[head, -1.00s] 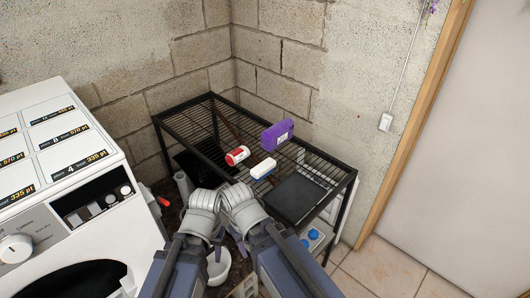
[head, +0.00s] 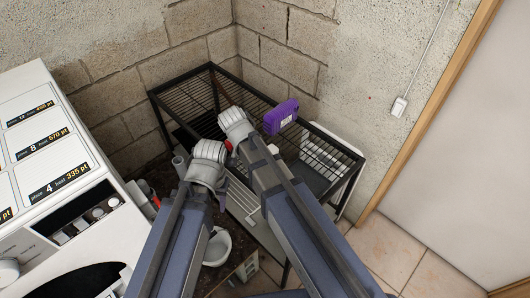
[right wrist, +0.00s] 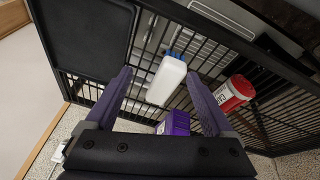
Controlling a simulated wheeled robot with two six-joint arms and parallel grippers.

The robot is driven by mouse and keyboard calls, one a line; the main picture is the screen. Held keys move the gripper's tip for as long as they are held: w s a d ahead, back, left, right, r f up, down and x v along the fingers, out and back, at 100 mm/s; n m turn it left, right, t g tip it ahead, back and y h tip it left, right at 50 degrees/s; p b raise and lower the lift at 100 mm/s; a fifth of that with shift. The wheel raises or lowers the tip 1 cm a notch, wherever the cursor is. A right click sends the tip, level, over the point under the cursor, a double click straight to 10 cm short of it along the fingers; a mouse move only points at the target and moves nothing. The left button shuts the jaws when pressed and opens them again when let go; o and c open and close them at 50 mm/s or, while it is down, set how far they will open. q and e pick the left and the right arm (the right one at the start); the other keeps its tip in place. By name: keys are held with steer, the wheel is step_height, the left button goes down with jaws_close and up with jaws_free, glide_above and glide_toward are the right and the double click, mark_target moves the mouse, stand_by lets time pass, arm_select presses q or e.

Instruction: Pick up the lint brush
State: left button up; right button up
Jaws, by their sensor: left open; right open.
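The lint brush, which I take to be the white block with blue bristles (right wrist: 167,79), lies on the wire shelf in the right wrist view. It sits between the spread fingers of my right gripper (right wrist: 159,73), beyond their tips, with no contact visible. My right gripper is open and empty. In the head view my right arm hides the brush. My left gripper (head: 208,165) hangs low in front of the shelf, left of my right arm; it is open, its fingers mostly hidden.
A red-and-white can (right wrist: 234,93) lies beside the brush. A black tray (right wrist: 82,38) lies on the shelf. A white washing machine (head: 62,185) stands left; a white bowl (head: 218,248) is below.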

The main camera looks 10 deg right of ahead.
steer(key=w+m, duration=0.1)
steer(key=w+r+m, duration=0.1)
steer(key=w+d+m, duration=0.1)
steer(key=w, duration=0.1)
steer(key=shift+r+t+h+p, duration=0.3)
steer(key=shift+r+p, duration=0.05)
steer(key=shift+b+x, duration=1.2)
steer(key=shift+x, duration=0.05)
steer(key=b+x, duration=0.4)
steer(key=x, duration=0.1)
steer(key=shift+s+d+f+b, duration=0.1)
steer(key=shift+d+f+b, duration=0.05)
steer(key=shift+d+b, duration=0.2)
steer(key=shift+f, duration=0.15)
steer(key=shift+c, duration=0.4)
jaws_close()
